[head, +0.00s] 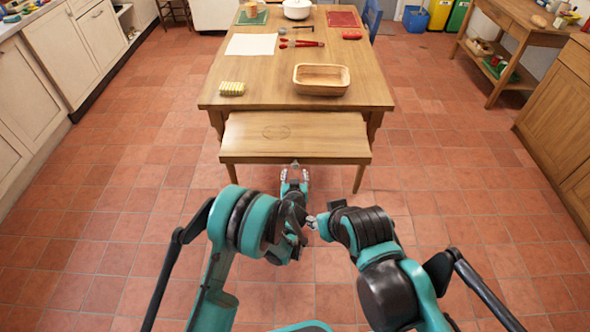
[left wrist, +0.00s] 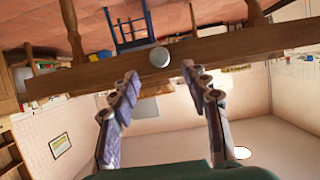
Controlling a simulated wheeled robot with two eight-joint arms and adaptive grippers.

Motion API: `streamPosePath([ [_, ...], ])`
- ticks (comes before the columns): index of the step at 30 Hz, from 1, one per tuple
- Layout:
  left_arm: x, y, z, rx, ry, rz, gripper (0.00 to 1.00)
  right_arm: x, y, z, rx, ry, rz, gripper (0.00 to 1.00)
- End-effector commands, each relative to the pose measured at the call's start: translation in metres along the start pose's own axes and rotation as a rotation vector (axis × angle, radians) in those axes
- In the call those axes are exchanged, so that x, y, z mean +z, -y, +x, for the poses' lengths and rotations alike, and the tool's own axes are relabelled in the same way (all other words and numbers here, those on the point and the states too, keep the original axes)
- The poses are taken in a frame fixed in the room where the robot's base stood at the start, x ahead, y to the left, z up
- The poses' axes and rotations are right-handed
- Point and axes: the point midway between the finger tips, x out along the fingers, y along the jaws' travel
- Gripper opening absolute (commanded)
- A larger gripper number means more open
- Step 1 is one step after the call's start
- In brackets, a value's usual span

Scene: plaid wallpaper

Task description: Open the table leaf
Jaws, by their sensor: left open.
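The wooden table leaf (head: 335,143) sticks out from the near end of the table (head: 260,85), a little lower than the tabletop, with its own legs beneath. In the left wrist view, which is upside down, a round metal knob (left wrist: 159,57) sits on the wooden front edge (left wrist: 110,73). My left gripper (head: 294,175) is just in front of the leaf's near edge, near its middle. In the left wrist view its open fingers (left wrist: 160,75) point at the knob, one to each side, with nothing between them. My right gripper (head: 312,221) is low beside the left arm; its fingers are too small to read.
Cabinets stand at left; a side table (head: 520,25) stands at right. The tiled floor around the leaf is clear.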

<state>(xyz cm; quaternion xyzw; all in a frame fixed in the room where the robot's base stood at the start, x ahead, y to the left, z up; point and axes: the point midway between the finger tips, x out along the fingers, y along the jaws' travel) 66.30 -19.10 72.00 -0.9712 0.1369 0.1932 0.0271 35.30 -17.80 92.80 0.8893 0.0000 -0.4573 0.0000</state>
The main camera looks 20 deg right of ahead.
Motion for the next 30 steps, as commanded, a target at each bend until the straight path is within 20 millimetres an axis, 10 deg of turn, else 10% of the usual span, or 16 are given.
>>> streamPosePath([
  [9,0.0,-0.001,-0.051,0.001,0.0,0.001,0.47,0.0,0.0,0.0,0.0,0.0,0.0,0.4],
  [30,-0.005,0.005,-0.057,-0.007,0.005,-0.001,0.47,0.0,0.0,0.0,0.0,0.0,0.0,0.4],
])
